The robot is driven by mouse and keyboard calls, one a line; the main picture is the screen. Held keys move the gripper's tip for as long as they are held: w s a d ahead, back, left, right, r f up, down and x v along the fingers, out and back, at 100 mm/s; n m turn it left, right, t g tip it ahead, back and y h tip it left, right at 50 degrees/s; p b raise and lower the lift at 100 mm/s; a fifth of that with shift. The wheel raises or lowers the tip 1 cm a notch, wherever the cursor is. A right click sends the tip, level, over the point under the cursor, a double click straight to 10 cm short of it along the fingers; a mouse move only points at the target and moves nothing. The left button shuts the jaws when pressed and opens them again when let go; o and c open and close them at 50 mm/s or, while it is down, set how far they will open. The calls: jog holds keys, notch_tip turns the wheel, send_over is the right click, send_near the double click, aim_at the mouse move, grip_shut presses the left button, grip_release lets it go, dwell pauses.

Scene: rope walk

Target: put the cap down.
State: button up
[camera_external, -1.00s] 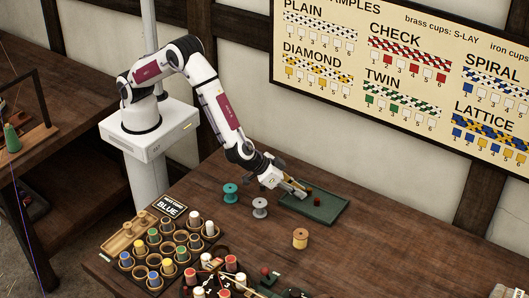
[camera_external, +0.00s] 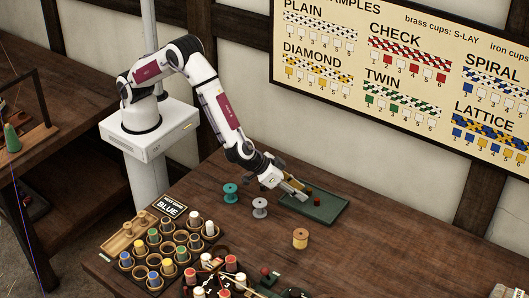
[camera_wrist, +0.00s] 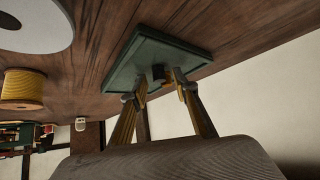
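My gripper (camera_external: 303,191) is low over the green tray (camera_external: 325,212) on the bench. In the wrist view its two fingers (camera_wrist: 160,82) stand apart, one on each side of a small dark cap-like piece (camera_wrist: 158,72), with gaps visible beside it. That piece appears to rest on the tray (camera_wrist: 125,75). In the external view a small dark red piece (camera_external: 316,202) stands on the tray just right of the fingertips. Another small dark piece (camera_external: 308,188) shows close by the fingers, partly hidden. I cannot tell which of these is the piece between the fingers.
A teal spool (camera_external: 230,193), a grey spool (camera_external: 260,207) and a yellow spool (camera_external: 300,239) stand left of and in front of the tray. A rack of cups with coloured bobbins (camera_external: 168,257) lies front left.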

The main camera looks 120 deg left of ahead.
jog(key=v, duration=1.2)
dwell(0.6)
jog(key=s+d+r+m+t+h, duration=0.1)
jog(key=d+r+m+t+h, duration=0.2)
jog(key=r, duration=0.7)
jog(key=s+d+r+m+t+h, duration=0.2)
jog(key=d+r+h, duration=0.2)
jog(key=r, duration=0.7)
jog(key=s+d+r+m+g+h, duration=0.1)
jog(key=s+r, duration=0.1)
jog(key=s, duration=0.4)
jog(key=s+d+r+m+h, duration=0.1)
jog(key=s+d+m+h, duration=0.1)
jog(key=s, duration=0.3)
jog(key=s+a+f+g+y, duration=0.1)
jog(key=s+a+f, duration=0.1)
jog(key=s, duration=0.6)
jog(key=s+a+f+g+y, duration=0.1)
jog(key=s+a, duration=0.3)
jog(key=s, duration=0.4)
jog(key=s+a+f+m+g+y, duration=0.1)
jog(key=s+a+f+g, duration=0.1)
jog(key=s, duration=0.7)
jog(key=shift+a+f+g+y, duration=0.3)
jog(key=shift+a+f+g, duration=0.15)
jog(key=shift+a, duration=0.65)
